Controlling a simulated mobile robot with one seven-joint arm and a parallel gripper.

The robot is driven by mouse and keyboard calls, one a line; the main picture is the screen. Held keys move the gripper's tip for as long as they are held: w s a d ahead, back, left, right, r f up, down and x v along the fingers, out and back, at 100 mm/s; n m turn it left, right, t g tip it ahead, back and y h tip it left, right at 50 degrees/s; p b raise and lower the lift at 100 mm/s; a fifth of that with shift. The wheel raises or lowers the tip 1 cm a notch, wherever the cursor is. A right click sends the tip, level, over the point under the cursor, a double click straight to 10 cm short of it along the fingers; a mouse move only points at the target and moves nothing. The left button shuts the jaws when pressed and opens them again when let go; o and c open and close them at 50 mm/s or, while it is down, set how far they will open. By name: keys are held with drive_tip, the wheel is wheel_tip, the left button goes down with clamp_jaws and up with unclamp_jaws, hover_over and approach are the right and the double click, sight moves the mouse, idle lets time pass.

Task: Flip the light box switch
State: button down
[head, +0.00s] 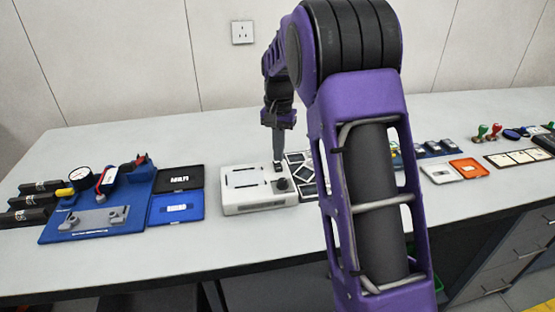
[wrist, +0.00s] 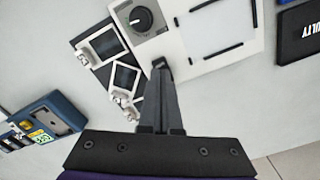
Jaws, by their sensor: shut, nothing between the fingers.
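The light box (head: 243,204) is a low white box on the bench, left of my arm in the head view. Its top has slot-like dark marks and a round black knob (head: 283,185). In the wrist view, the light box (wrist: 190,42) fills the upper middle, with the knob (wrist: 141,19) at its left. A small black part, apparently the switch (wrist: 159,62), shows at the fingertips. My gripper (head: 278,160) points down over the box's back right; in the wrist view its fingers (wrist: 160,76) are shut and empty. They partly hide the switch; whether they touch it is unclear.
Framed dark plates (head: 302,172) lie close to the light box's right side. A blue fixture board (head: 85,232) with a gauge and a clamp, and a blue case (head: 176,207), stand to the left. An orange tray (head: 469,168) lies to the right. Bare bench shows in front of the box.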

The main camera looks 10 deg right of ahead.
sight(279, 168)
wheel_tip(279, 168, up, 5)
drive_tip(key=p, duration=0.3)
drive_tip(key=shift+f, duration=0.2)
